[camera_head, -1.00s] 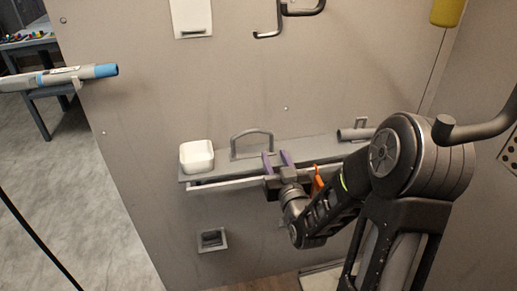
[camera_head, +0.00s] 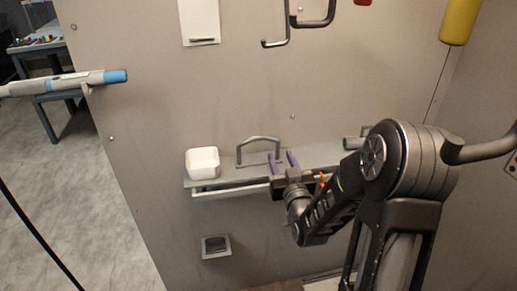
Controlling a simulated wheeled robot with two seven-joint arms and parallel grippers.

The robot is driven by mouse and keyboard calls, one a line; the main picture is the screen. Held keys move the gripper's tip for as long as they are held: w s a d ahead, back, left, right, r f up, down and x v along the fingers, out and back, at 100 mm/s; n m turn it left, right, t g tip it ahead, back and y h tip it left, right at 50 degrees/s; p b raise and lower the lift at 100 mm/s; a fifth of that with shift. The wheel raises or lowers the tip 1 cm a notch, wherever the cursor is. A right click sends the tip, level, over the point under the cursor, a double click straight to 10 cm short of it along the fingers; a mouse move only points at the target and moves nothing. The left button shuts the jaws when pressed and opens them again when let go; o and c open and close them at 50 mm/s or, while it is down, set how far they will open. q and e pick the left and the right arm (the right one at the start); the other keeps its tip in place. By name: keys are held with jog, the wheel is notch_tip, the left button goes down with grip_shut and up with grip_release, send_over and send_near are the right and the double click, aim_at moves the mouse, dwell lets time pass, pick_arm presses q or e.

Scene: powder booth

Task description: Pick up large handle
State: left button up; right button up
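The large handle (camera_head: 258,139) is a grey U-shaped bar standing on a narrow wall shelf, just left of my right gripper. My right gripper (camera_head: 283,161) has two purple fingers that point up and stand apart, with a gap between them. Its left finger overlaps the lower right leg of the handle in the picture. I cannot tell whether they touch. The gripper does not hold the handle. My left gripper is out of view.
The shelf (camera_head: 225,180) carries a white square bowl (camera_head: 202,162) at its left end and a grey cylinder (camera_head: 352,143) at its right. A small orange thing (camera_head: 322,180) is partly hidden by my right arm. Hooks (camera_head: 288,25) hang on the wall above.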

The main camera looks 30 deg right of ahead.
aim_at(278, 150)
jog(key=p+x, duration=0.1)
jog(key=x, duration=0.4)
dwell(0.5)
grip_shut()
jog(key=shift+r, duration=0.1)
dwell(1.2)
